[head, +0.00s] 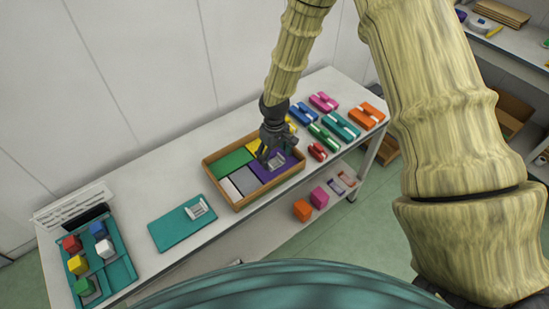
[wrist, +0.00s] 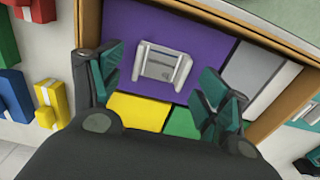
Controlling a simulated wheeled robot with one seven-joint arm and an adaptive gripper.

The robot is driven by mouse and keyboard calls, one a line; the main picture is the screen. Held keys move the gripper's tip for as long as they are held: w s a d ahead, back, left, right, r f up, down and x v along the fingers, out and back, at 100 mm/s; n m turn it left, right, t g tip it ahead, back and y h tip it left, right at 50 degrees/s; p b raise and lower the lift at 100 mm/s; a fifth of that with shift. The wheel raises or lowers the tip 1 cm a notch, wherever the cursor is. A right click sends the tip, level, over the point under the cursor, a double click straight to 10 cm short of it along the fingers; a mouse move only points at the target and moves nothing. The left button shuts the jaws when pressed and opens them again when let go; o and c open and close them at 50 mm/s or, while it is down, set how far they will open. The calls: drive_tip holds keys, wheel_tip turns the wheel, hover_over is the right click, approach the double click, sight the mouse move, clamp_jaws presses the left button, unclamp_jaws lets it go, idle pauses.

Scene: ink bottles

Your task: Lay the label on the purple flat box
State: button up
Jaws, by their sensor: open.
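A pale grey label (wrist: 162,66) lies on the purple flat box (wrist: 205,45) in the wrist view. In the head view the label (head: 277,161) also shows on the purple box (head: 264,174), at the right part of the wooden tray (head: 238,206). My gripper (head: 268,155) is over that box, pointing down. In the wrist view its open fingers (wrist: 160,82) stand on either side of the label, with visible space between them and it. I cannot tell how high the fingertips are above the box.
The tray also holds green, yellow, grey and white boxes. A teal mat (head: 170,230) with another pale label-like piece (head: 197,209) lies left of the tray. A teal tray (head: 115,272) with coloured cubes is far left. Several colourful boxes (head: 341,126) stand to the right.

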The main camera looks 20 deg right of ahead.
sight(275, 163)
wheel_tip(275, 163, up, 11)
drive_tip(key=b, duration=0.3)
drive_tip(key=shift+f, duration=0.2)
